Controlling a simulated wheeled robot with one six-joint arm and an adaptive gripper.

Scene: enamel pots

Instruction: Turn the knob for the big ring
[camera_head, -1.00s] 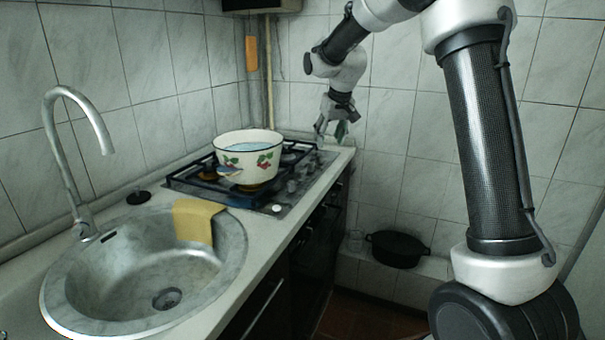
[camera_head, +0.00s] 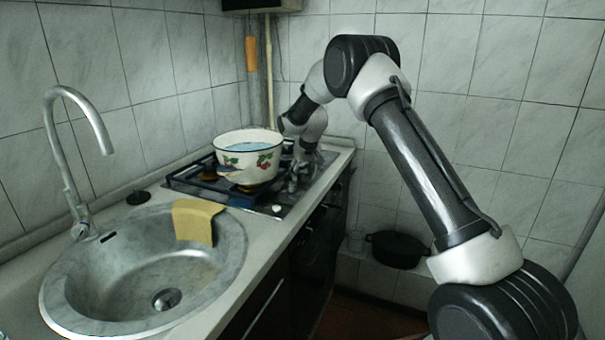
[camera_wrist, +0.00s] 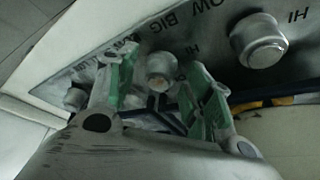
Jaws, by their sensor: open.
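My gripper (camera_wrist: 163,62) is open. Its two green-padded fingers stand either side of a small round metal knob (camera_wrist: 161,72) on the stove's metal panel in the wrist view. I cannot tell whether they touch it. A larger-looking knob (camera_wrist: 258,41) is to the right, outside the fingers, and another (camera_wrist: 74,98) is at the left, partly behind a finger.
A white enamel pot (camera_head: 248,158) with fruit pattern stands on the stove (camera_head: 212,192), close left of my gripper. The sink (camera_head: 110,270) with a yellow cloth (camera_head: 195,220) is nearer. A black pot (camera_head: 397,249) sits on a low ledge to the right.

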